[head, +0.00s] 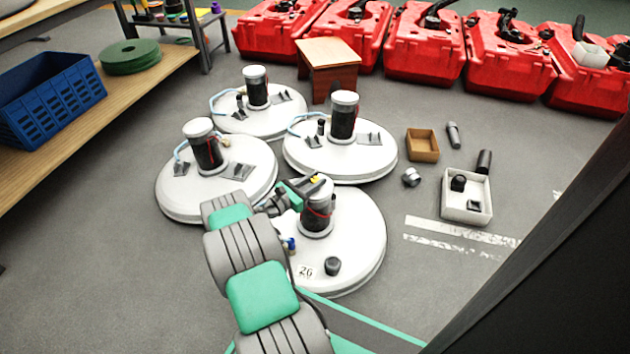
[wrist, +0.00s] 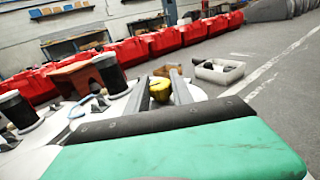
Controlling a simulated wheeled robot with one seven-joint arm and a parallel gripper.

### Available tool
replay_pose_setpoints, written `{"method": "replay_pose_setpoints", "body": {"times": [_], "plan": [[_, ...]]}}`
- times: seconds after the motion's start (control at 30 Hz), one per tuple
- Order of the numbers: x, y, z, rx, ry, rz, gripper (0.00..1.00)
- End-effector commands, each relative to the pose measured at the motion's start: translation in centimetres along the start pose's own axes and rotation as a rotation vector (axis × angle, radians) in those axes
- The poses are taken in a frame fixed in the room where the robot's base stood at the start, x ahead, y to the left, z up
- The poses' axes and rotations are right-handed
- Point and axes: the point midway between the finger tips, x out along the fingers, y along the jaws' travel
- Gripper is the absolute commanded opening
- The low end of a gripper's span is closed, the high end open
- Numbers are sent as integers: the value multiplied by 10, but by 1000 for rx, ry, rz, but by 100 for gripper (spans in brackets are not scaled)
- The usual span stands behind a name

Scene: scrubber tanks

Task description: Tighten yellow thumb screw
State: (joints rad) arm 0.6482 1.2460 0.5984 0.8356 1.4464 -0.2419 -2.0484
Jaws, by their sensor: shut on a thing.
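The yellow thumb screw (wrist: 160,90) shows between the two grey fingers of my gripper (wrist: 163,98) in the wrist view. In the head view my gripper (head: 312,183) reaches over the nearest white round tank unit (head: 355,232), at the top of its upright motor cylinder (head: 317,209). A small yellow spot, the thumb screw (head: 315,179), shows there at the fingertips. The jaws are closed on the screw. The seat under it is hidden by the fingers. How deep the screw sits cannot be told.
Three similar white units (head: 340,155) stand behind and left. An open brown box (head: 422,145), a white bin (head: 467,196) and loose dark parts lie on the floor at right. Red machine bodies (head: 424,52) line the back. A wooden bench with a blue crate (head: 50,98) stands left.

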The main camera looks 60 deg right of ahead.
Motion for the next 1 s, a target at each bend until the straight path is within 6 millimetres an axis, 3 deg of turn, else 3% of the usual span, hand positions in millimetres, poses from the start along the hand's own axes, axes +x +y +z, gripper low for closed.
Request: {"method": "replay_pose_setpoints", "body": {"times": [0.33,0.37,0.6,0.87,1.0], "plan": [[1,1,2,3,-3,-2,0],[1,1,2,3,-3,-2,29],[1,1,1,2,-2,-1,49],[1,0,1,1,-1,-2,50],[5,-10,1,1,-2,-24,50]]}}
